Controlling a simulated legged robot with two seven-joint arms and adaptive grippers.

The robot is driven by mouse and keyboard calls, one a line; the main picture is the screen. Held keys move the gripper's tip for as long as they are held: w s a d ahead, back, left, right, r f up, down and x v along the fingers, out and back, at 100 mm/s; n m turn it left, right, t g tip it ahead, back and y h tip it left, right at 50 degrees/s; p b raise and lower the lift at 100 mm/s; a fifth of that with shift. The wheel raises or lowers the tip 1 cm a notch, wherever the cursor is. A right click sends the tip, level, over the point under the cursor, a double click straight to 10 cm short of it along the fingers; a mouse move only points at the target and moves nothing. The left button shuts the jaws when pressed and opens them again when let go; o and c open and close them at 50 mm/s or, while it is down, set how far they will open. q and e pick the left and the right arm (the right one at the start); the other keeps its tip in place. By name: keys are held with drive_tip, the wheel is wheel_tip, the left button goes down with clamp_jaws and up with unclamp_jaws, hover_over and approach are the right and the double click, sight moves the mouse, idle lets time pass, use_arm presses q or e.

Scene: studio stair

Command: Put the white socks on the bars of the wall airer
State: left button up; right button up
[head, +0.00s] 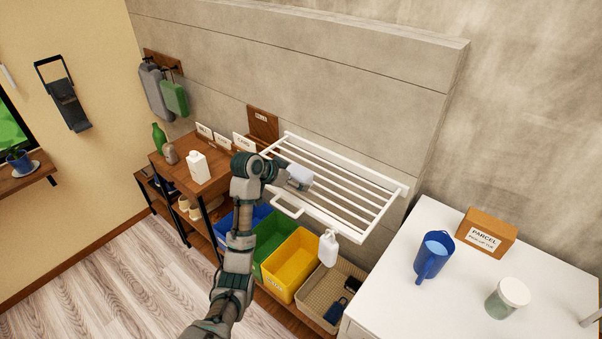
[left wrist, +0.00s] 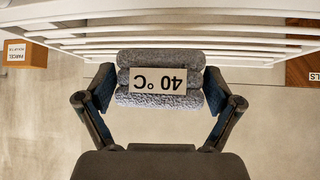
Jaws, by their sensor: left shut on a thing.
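The white wall airer (head: 372,200) is folded out from the grey wall, its long bars spanning the frame. My left gripper (head: 297,178) is at the left part of the airer, over its bars in the head view. In the left wrist view my left gripper (left wrist: 158,92) is shut on a grey, fluffy rolled bundle (left wrist: 160,58) with an upside-down "40 °C" label. The bundle looks pale in the head view (head: 299,173). White bars (left wrist: 200,40) run just beyond it; contact is unclear. I see no clearly separate white socks. My right gripper is out of view.
A small white bottle-like item (head: 328,249) hangs at the airer's front edge. Below stand blue, green and yellow bins (head: 293,262) and a beige basket (head: 328,290). A white top (head: 460,295) with a blue jug (head: 431,256) is at right. Most bars are bare.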

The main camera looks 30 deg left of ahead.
sight(299, 167)
use_arm(q)
drive_tip(key=w+a, duration=0.1)
drive_tip(key=w, duration=0.3)
drive_tip(key=w+a+p, duration=0.1)
drive_tip(key=w, duration=0.1)
drive_tip(key=shift+a+f, duration=0.3)
drive_tip(key=shift+f, duration=0.1)
drive_tip(key=shift+w, duration=0.25)
drive_tip(key=shift+d, duration=0.25)
drive_tip(key=f, duration=0.2)
drive_tip(key=f+p, duration=0.1)
drive_tip(key=shift+s+d, duration=0.2)
drive_tip(key=shift+d, duration=0.05)
drive_tip(key=shift+f, duration=0.1)
drive_tip(key=shift+w+a+f, duration=0.1)
drive_tip(key=shift+a+f, duration=0.1)
drive_tip(key=shift+a, duration=0.2)
drive_tip(key=o, duration=1)
drive_tip(key=shift+a, duration=0.25)
drive_tip(key=shift+d+r, duration=0.15)
drive_tip(key=shift+d, duration=0.1)
drive_tip(key=shift+s+r, duration=0.25)
drive_tip(key=shift+s, duration=0.05)
drive_tip(key=b+v, duration=0.1)
drive_tip(key=v, duration=1)
drive_tip(key=shift+b, duration=0.35)
